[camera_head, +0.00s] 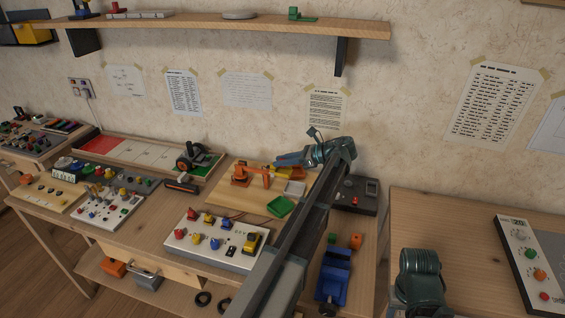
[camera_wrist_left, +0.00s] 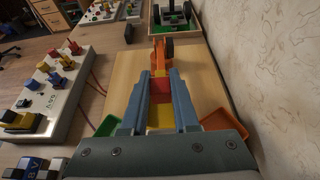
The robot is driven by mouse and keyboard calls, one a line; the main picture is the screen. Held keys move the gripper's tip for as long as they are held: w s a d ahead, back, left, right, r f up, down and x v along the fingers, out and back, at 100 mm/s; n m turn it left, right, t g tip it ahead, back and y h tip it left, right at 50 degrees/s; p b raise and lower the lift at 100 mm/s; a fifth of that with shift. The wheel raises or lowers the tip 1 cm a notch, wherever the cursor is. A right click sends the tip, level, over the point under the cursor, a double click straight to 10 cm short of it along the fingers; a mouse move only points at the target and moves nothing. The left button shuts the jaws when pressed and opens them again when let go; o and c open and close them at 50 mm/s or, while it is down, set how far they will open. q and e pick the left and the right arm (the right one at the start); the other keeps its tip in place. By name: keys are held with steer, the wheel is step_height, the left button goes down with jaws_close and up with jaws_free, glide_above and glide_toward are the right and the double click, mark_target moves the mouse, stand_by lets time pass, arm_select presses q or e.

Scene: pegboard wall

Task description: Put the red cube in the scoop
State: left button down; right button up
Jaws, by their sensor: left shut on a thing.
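My left gripper (camera_head: 283,160) reaches over the wooden board from the right in the head view. In the left wrist view its two blue-grey fingers (camera_wrist_left: 160,80) are shut on the red cube (camera_wrist_left: 160,85). The orange toy digger arm (camera_head: 257,171) stands on the board, and its orange arm (camera_wrist_left: 161,50) shows just beyond the fingertips in the wrist view. The scoop at its end cannot be made out clearly. A yellow tray (camera_head: 283,172) lies below the gripper; part shows between the fingers. My right gripper's fingers are out of view.
A white switch panel (camera_head: 215,240) lies in front of the board. The wall (camera_wrist_left: 265,70) is close on the right in the wrist view. A dark box (camera_head: 356,196) stands right of the board.

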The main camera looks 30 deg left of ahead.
arm_select(q)
steer(key=shift+f+b, duration=0.5)
steer(key=shift+f, duration=0.1)
steer(key=c, duration=0.7)
jaws_free()
steer(key=shift+r+p, duration=0.3)
steer(key=shift+p, duration=0.05)
steer(key=shift+w+d+r+p, duration=0.15)
steer(key=shift+d+r+p, duration=0.3)
steer(key=shift+r+p, duration=0.3)
steer(key=shift+f+p+v, duration=0.2)
steer(key=shift+p+v, duration=1.65)
steer(key=shift+v, duration=3.55)
steer(key=shift+d, duration=0.1)
